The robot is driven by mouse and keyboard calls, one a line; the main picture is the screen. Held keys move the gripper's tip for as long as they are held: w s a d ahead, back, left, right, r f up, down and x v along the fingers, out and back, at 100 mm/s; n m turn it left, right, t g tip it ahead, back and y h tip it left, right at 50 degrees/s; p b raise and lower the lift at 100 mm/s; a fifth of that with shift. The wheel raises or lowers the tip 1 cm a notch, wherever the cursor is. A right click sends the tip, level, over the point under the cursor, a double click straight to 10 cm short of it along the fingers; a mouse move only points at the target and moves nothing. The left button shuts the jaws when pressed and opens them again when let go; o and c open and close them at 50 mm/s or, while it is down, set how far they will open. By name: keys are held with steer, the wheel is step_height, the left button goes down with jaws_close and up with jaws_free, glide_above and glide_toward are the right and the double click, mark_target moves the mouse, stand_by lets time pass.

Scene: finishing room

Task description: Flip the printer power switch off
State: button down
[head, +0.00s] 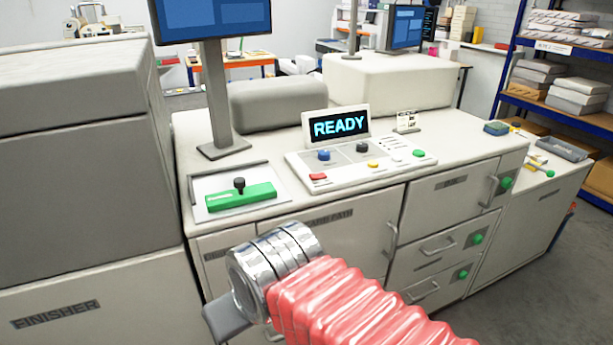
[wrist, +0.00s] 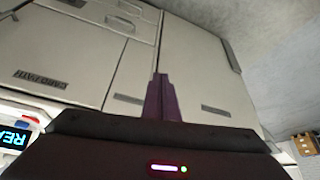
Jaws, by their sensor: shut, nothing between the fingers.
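The printer's control panel (head: 378,156) sits on the cream counter with a lit READY display (head: 338,126). It carries a blue knob (head: 324,155), a black knob (head: 362,147) and red, yellow and green buttons. Left of it, a green block with a black knob (head: 239,184) lies on a white plate. No readable label shows which control is the power switch. My gripper (wrist: 160,88) is shut and empty in the wrist view, in front of the cabinet doors. In the head view, my arm's chrome and red end is low in front of the counter; the fingertips are hidden.
The grey finisher (head: 80,170) stands close on the left. A monitor post (head: 216,100) rises behind the green block. Drawers with green knobs (head: 476,238) are front right. Blue shelving (head: 508,60) stands at the right, with open floor (head: 575,280) before it.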

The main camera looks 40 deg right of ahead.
steer(key=shift+a, duration=0.2)
steer(key=w+d+r+m+t+h, duration=0.25)
steer(key=w+d, duration=0.25)
steer(key=d, duration=0.3)
steer(key=w+d+r+m+t+h, duration=0.1)
steer(key=w+d+r+t+h, duration=0.1)
steer(key=w+d+r, duration=0.5)
steer(key=w+d+m+t+h, duration=0.2)
steer(key=w+d, duration=0.2)
steer(key=d, duration=0.6)
steer(key=s+d+n+t+y, duration=0.1)
steer(key=s+d+t+y, duration=0.1)
steer(key=d, duration=0.7)
steer(key=shift+s+d+t+y, duration=0.2)
steer(key=shift+s+t+y, duration=0.15)
steer(key=shift+s+y, duration=0.2)
steer(key=shift+w, duration=0.1)
